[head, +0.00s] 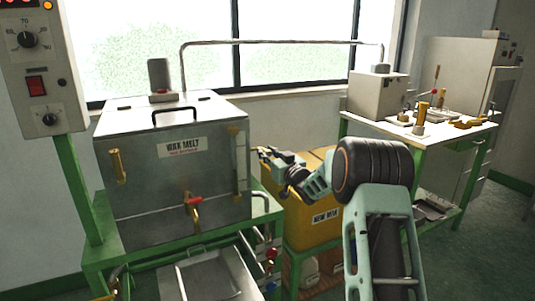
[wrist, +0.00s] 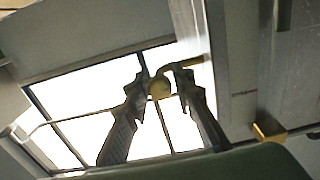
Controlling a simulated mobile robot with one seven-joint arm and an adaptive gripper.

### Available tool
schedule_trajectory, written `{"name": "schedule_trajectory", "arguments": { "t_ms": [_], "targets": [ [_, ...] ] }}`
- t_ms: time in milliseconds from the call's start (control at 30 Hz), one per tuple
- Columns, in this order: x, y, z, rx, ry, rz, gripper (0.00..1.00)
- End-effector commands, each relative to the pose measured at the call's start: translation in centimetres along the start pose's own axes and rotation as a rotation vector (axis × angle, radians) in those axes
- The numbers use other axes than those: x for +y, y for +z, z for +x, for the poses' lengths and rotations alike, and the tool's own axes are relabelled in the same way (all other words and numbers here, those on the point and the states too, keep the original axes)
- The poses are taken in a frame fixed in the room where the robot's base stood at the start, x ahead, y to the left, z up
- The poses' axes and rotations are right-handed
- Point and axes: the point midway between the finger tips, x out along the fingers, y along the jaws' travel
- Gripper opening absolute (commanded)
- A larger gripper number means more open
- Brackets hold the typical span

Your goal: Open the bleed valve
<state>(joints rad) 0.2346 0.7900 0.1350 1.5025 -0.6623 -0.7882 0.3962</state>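The grey wax melt tank (head: 170,170) stands on a green frame at the left in the head view. My gripper (head: 262,155) is at the tank's right side, close to the gauge tube with brass ends (head: 238,160). In the wrist view my gripper (wrist: 163,70) has its two fingers apart. A round brass knob (wrist: 158,88) on a bent brass stem shows between them; whether either finger touches it I cannot tell. No label shows on this knob. A brass valve with a red handle (head: 193,202) sits low on the tank's front.
A yellow bin (head: 310,232) stands below my arm. Red and blue handles (head: 271,267) sit under the tank's right side. A metal tray (head: 208,275) is in front. A control panel (head: 38,65) is at the left, a white-topped workbench (head: 440,130) at the right.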

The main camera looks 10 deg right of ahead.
Motion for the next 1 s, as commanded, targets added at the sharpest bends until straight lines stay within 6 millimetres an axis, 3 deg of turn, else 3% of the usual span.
{"name": "schedule_trajectory", "arguments": {
  "t_ms": [200, 567, 1000],
  "targets": [
    [0.01, -0.01, -0.02, 0.000, 0.000, 0.000, 0.00],
    [0.03, -0.14, -0.02, 0.000, 0.000, 0.051, 0.00],
    [0.15, -0.23, -0.04, -0.001, 0.001, 0.387, 0.00]
  ]
}}
